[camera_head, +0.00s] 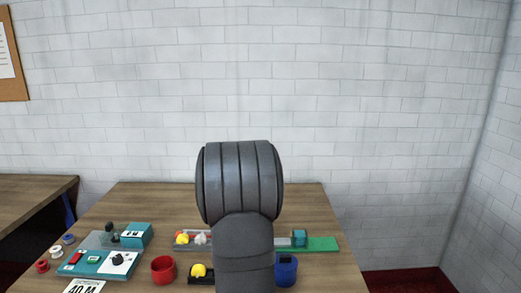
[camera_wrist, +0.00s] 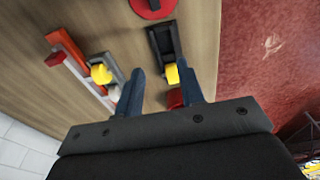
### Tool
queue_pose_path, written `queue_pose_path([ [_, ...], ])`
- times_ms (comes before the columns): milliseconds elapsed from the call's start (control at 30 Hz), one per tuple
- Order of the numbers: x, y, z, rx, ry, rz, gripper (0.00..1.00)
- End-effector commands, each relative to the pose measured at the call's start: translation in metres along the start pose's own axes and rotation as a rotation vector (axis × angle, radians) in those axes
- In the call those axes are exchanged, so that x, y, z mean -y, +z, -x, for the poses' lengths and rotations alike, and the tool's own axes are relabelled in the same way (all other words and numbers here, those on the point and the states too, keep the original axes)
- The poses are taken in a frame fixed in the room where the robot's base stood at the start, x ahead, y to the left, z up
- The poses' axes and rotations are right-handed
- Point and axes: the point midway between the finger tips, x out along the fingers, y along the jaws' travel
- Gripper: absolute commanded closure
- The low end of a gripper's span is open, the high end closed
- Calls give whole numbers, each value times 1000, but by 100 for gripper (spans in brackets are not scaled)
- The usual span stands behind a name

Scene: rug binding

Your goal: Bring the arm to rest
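My arm rises dark grey in the middle of the head view and hides part of the table behind it. My gripper is not visible there. In the wrist view my gripper (camera_wrist: 160,68) shows two dark blue fingers spread apart, with nothing seen held between them. Beyond the fingers is a black holder (camera_wrist: 160,40) with a yellow piece (camera_wrist: 172,74). Whether the fingers touch anything is not clear, but they appear apart from the holder.
The wooden table (camera_head: 130,200) bears a teal-and-grey device (camera_head: 95,262), a teal box (camera_head: 136,234), a red cup (camera_head: 163,269), a blue cup (camera_head: 286,271), a green strip (camera_head: 322,244) and small spools (camera_head: 56,251). A brick wall stands behind. The air above the table's sides is clear.

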Motion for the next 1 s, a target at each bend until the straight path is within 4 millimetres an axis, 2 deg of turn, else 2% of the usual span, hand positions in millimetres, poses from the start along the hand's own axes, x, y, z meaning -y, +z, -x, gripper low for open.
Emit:
queue_pose_path([
  [100,0,-25,7,0,0,6,64],
  [567,8,-113,33,-1,1,4,64],
  [1000,7,-183,-22,0,-3,3,64],
])
